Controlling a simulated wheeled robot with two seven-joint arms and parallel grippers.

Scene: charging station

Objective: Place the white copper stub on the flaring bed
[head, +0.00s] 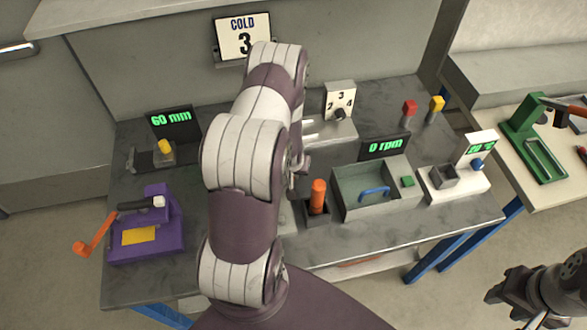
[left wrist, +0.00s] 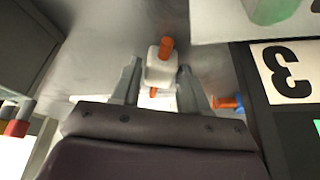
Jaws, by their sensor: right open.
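In the left wrist view, a white block with a copper-orange tube through it, the white copper stub (left wrist: 159,68), shows between the fingers of my left gripper (left wrist: 160,72). The fingers stand apart with a gap on each side of the block. In the head view the stub and left gripper are largely hidden behind my left arm. My right gripper (head: 520,300) is open and empty at the lower right, off the bench. I cannot tell for sure which fixture is the flaring bed; a purple device (head: 150,243) with an orange-handled crank stands at the bench's front left.
A blue-and-orange stub (left wrist: 228,103) lies close right of the left gripper. On the bench (head: 350,247) are a 60 mm gauge (head: 172,120), an orange-topped post (head: 318,197), a grey bin (head: 352,203) and a white scale-like unit (head: 460,184). A green tool (head: 533,140) stands on the right table.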

